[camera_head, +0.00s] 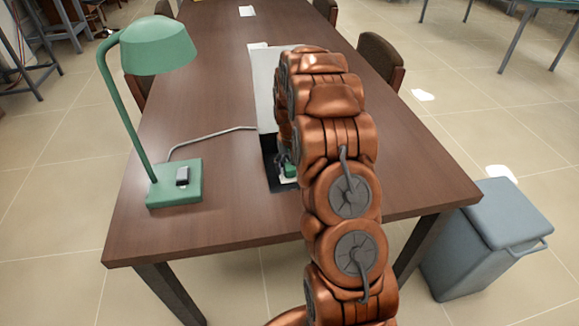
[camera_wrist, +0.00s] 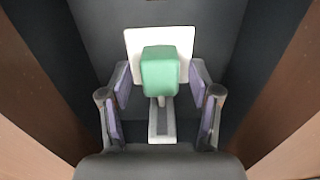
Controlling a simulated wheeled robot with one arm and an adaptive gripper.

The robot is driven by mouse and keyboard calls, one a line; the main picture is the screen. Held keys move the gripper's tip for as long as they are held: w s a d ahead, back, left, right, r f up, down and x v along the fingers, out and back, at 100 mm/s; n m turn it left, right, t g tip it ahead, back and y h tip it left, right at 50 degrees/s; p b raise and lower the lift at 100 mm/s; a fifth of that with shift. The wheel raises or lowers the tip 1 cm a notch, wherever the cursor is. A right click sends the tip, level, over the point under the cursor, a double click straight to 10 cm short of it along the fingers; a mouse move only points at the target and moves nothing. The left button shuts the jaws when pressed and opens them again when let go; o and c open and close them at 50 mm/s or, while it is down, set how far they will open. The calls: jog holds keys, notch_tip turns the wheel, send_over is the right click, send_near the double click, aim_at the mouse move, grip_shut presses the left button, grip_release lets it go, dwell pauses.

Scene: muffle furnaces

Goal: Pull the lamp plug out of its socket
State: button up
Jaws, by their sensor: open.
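The green lamp plug (camera_wrist: 160,72) sits on a white socket plate (camera_wrist: 185,38) in the wrist view. A pale grey cord piece runs from the plug toward me. My gripper (camera_wrist: 161,84) is open, with one finger on each side of the plug and a visible gap to it. In the head view, a bit of the green plug (camera_head: 289,169) shows beside my arm, which hides most of the gripper and socket. The green desk lamp (camera_head: 174,190) stands upright on the left of the table, and its grey cord (camera_head: 215,133) runs right toward the socket.
The socket lies in a dark recess (camera_head: 270,165) of the brown table (camera_head: 230,193), whose brown edges flank the wrist view. A grey bin (camera_head: 487,240) stands on the floor at right. Chairs (camera_head: 381,58) line the table.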

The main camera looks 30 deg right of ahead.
jog(key=shift+f, duration=0.25)
grip_shut()
dwell(0.4)
